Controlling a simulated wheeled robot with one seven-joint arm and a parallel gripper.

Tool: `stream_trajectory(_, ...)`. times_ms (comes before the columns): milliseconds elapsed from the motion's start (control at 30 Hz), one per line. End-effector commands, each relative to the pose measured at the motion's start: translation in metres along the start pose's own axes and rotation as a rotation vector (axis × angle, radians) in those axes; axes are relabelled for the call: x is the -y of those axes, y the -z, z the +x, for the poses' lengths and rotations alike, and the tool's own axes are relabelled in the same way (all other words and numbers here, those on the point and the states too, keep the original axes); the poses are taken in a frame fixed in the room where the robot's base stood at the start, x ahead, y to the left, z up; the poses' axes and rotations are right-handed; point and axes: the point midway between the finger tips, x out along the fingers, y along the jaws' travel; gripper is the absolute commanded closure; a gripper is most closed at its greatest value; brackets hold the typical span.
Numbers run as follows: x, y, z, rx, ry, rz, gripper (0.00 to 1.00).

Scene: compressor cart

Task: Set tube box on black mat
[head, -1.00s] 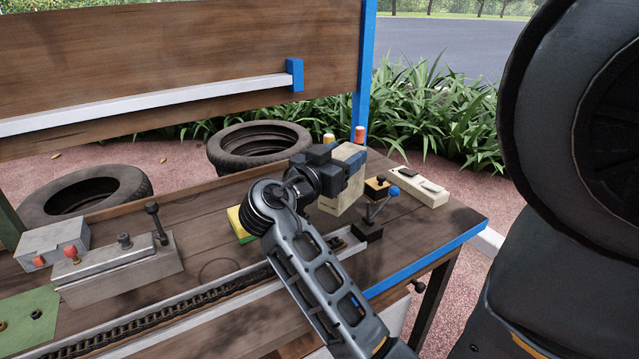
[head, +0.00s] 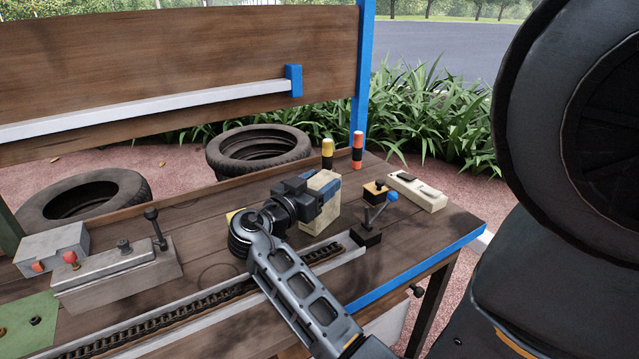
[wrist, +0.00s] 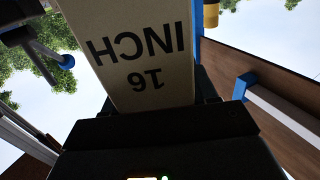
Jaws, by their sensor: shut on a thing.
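The tube box (head: 319,207) is a cream upright box at the right part of the wooden workbench (head: 205,235). My gripper (head: 312,193) is shut on it from the left in the head view. In the wrist view the box (wrist: 135,50) fills the upper middle, with "16 INCH" printed upside down. My gripper (wrist: 155,125) shows dark below it. I cannot tell whether the box's bottom touches the bench. I cannot make out a black mat; my arm and the box hide part of the bench.
Right of the box are a lever with a blue knob (head: 392,196), a small orange-and-black block (head: 375,190) and a cream block (head: 417,191). A yellow-capped bottle (head: 327,153) and an orange one (head: 357,150) stand behind. A chain tray (head: 190,318) runs in front.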

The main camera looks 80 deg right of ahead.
Motion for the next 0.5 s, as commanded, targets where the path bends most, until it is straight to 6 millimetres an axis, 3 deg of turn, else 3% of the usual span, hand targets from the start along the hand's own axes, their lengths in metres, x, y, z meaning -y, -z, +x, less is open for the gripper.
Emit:
stream_trajectory(167, 0.0001, -0.0028, 0.0, -0.001, 0.0, 0.001, 1.0)
stream_trajectory(200, 0.0, -0.0017, 0.0001, 0.0, 0.0, 0.0, 0.39)
stream_trajectory(433, -0.0001, -0.0015, 0.0001, 0.0, 0.0, 0.0, 0.17)
stream_trajectory(500, -0.0001, -0.0015, 0.0001, 0.0, 0.0, 0.0, 0.17)
